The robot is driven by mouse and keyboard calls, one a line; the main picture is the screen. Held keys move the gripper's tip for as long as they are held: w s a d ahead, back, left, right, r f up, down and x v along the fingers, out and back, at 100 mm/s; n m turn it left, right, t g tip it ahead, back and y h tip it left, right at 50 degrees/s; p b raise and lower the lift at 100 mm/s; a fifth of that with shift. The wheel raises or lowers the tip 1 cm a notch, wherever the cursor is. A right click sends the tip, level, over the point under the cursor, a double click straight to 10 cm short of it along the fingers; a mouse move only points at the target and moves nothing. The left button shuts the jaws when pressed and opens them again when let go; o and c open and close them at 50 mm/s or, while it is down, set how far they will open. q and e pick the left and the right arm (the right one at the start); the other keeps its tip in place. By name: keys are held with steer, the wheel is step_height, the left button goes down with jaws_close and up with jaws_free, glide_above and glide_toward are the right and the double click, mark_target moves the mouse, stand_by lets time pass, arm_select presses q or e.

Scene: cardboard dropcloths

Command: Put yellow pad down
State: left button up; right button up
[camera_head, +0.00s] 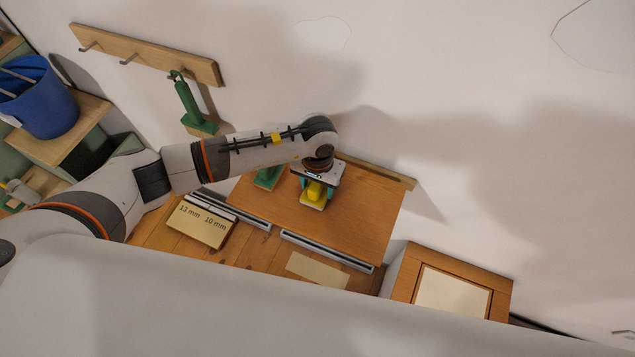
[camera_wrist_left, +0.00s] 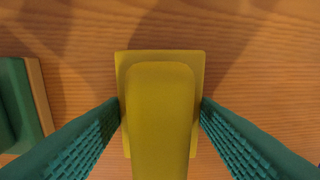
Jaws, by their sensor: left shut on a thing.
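The yellow pad (camera_head: 314,192) is a flat block with a raised yellow handle, over the orange-brown wooden board (camera_head: 370,217) in the head view. It also shows in the left wrist view (camera_wrist_left: 160,95), upright in the middle. My left gripper (camera_head: 316,184) is shut on its handle, with a teal finger on each side (camera_wrist_left: 160,115). I cannot tell whether the pad's underside touches the board. My right gripper is in neither view.
A green pad (camera_head: 268,177) is on the board just left of the yellow one. Another green tool (camera_head: 190,105) hangs from the wall rack (camera_head: 150,55). A box marked 13 mm and 10 mm (camera_head: 202,224) is front left. The board's right part is clear.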

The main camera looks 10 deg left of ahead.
arm_select(q)
steer(key=shift+f, duration=0.15)
steer(key=o, duration=1)
steer(key=shift+r, duration=0.35)
step_height(320, 180, up, 11)
steer(key=b, duration=0.3)
steer(key=shift+f, duration=0.2)
steer(key=shift+r, duration=0.55)
